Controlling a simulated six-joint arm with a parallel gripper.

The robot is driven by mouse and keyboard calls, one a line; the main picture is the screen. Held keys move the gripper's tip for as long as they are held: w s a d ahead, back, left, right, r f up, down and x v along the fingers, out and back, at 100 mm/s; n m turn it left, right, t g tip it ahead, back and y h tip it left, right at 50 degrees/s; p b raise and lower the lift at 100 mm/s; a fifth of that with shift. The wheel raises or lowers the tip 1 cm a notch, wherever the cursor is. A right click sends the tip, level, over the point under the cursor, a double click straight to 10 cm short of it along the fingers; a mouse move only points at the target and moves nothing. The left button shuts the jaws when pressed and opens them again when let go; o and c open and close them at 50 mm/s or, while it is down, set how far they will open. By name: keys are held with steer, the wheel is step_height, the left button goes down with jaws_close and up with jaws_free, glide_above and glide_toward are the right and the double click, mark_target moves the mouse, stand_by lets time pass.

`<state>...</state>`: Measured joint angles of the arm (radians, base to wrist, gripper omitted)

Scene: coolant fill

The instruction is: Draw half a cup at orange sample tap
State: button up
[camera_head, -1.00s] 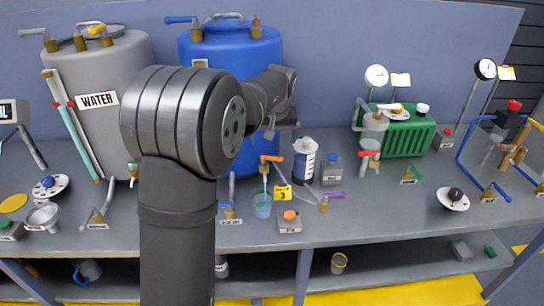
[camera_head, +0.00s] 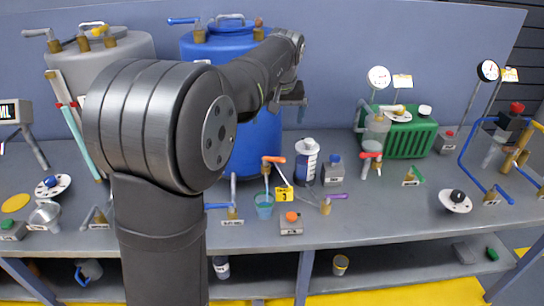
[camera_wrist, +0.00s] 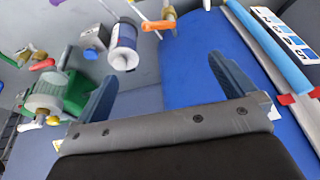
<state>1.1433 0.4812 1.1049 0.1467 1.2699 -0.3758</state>
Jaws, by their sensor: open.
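The sample tap (camera_head: 273,159) with an orange handle stands in front of the blue tank in the head view. Its orange handle also shows near the top of the wrist view (camera_wrist: 154,25). A small translucent blue cup (camera_head: 264,208) stands below the tap's outlet. A thin pale line runs from the outlet toward the cup; I cannot tell whether it is liquid or a spout. The cup's fill level is not clear. My gripper (camera_head: 290,97) is above and behind the tap, in front of the blue tank, apart from tap and cup. Its open, empty jaws show in the wrist view (camera_wrist: 162,70).
The blue tank (camera_head: 255,140) stands behind. A box with an orange button (camera_head: 291,224) sits in front. A blue-handled valve (camera_head: 232,210) is at left.

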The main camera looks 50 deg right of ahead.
steer(key=shift+r, duration=0.25)
steer(key=c, duration=1.3)
steer(key=n+g+h, duration=0.6)
steer(key=n+h, duration=0.2)
steer(key=h, duration=0.6)
glide_toward(274, 161)
steer(key=x, duration=1.1)
steer(key=shift+c, duration=0.2)
